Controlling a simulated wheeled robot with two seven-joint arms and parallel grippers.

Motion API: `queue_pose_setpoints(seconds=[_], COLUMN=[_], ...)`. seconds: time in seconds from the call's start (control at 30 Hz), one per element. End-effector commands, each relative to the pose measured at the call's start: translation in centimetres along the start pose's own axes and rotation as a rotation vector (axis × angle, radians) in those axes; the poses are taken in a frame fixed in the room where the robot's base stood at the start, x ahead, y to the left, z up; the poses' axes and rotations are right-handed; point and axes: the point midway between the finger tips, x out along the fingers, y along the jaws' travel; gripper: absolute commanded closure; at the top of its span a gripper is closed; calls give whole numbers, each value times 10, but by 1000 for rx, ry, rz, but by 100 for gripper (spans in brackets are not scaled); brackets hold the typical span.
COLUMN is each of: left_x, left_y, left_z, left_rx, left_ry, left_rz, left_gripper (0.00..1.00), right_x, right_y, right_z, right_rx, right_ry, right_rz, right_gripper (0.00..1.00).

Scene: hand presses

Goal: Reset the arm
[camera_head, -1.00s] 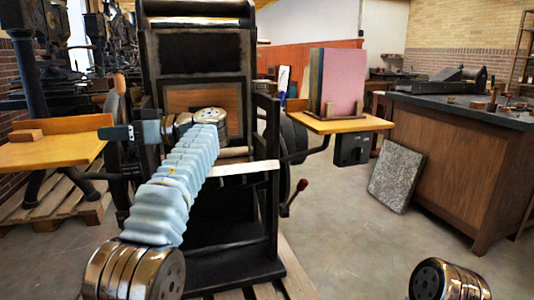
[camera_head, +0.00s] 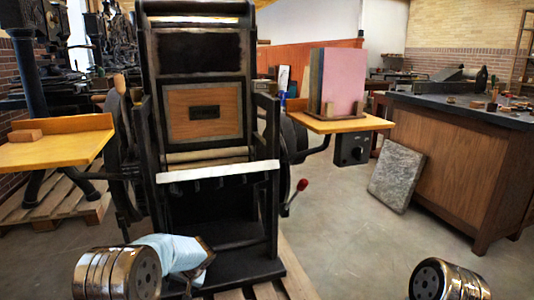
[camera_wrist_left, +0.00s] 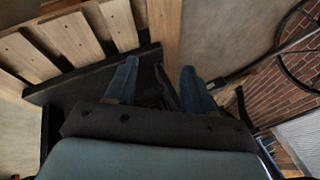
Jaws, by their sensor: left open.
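My left arm (camera_head: 170,255) is folded low at the bottom of the head view, in front of the hand press (camera_head: 205,110). Its pale blue sleeve is short and foreshortened there, and the gripper fingers are not clear in that view. In the left wrist view my left gripper (camera_wrist_left: 158,68) shows two blue-grey fingers apart, with nothing between them. The fingers point toward the dark press base and wooden pallet (camera_wrist_left: 40,55). Of my right arm only a metal joint (camera_head: 448,280) shows at the lower right; its gripper is out of view.
A wooden shelf (camera_head: 345,125) holds pink and dark sheets right of the press. A red-knobbed lever (camera_head: 300,186) sticks out. A stone slab (camera_head: 397,175) leans on a cabinet (camera_head: 450,160). The floor between is clear.

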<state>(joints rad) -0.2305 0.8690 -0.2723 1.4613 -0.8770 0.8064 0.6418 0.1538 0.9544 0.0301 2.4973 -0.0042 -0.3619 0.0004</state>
Motion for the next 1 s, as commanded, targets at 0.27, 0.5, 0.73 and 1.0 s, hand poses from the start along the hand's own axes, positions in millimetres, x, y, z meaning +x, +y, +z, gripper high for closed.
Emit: queue_pose_setpoints(seconds=[0.27, 0.5, 0.73, 1.0], left_x=[57, 32, 10, 9], left_y=[132, 200, 204, 203], left_z=[159, 300, 359, 362], left_rx=[58, -101, -197, -201], left_ry=[-167, -235, -247, -245], left_rz=[494, 777, 797, 794], left_gripper=[47, 47, 47, 47], right_x=[0, 0, 0, 0], right_y=[0, 0, 0, 0], right_z=[0, 0, 0, 0], right_rx=[0, 0, 0, 0], right_ry=[0, 0, 0, 0], right_rz=[0, 0, 0, 0], right_gripper=[57, 57, 57, 57])
